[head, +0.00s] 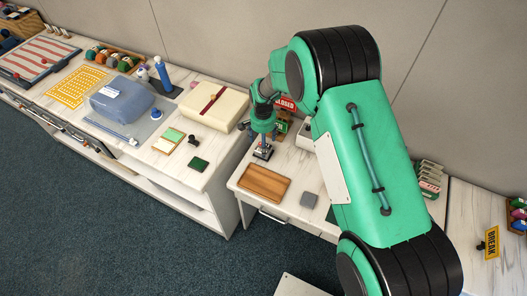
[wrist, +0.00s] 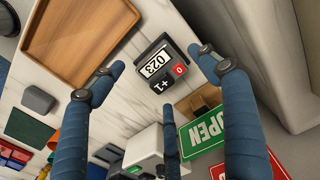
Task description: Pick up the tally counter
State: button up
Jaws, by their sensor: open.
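The tally counter (wrist: 157,64) is a small dark box with a white display reading 023, a red "0" button and a "+1" label. In the wrist view it lies between the spread blue fingers of my gripper (wrist: 156,60), with no contact that I can make out. In the head view the tally counter (head: 263,152) stands on the lower white table, just below my gripper (head: 263,141), which points down at it. My gripper is open and empty. My arm hides part of the table behind it.
A wooden tray (head: 264,183) lies in front of the counter, with a grey block (head: 309,200) to its right. Red and green signs, including the OPEN sign (wrist: 201,134), stand close behind. A higher counter (head: 225,158) with a cream box (head: 213,106) is to the left.

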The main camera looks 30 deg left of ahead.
jog(key=shift+f+b, duration=0.4)
jog(key=shift+f, duration=2.05)
jog(key=shift+c, duration=0.3)
grip_shut()
jog(key=shift+w+r, duration=0.1)
jog(key=shift+r, duration=0.05)
jog(key=shift+r, duration=0.6)
notch_tip(320, 180, up, 2)
jog(key=shift+r+p, duration=0.1)
jog(key=shift+p, duration=0.3)
jog(key=s+d, duration=0.3)
jog(key=s, duration=0.1)
jog(key=s+d+r+p, duration=0.1)
jog(key=s+d, duration=0.6)
jog(key=s, duration=0.1)
jog(key=shift+d+r, duration=0.15)
jog(key=shift+d, duration=0.1)
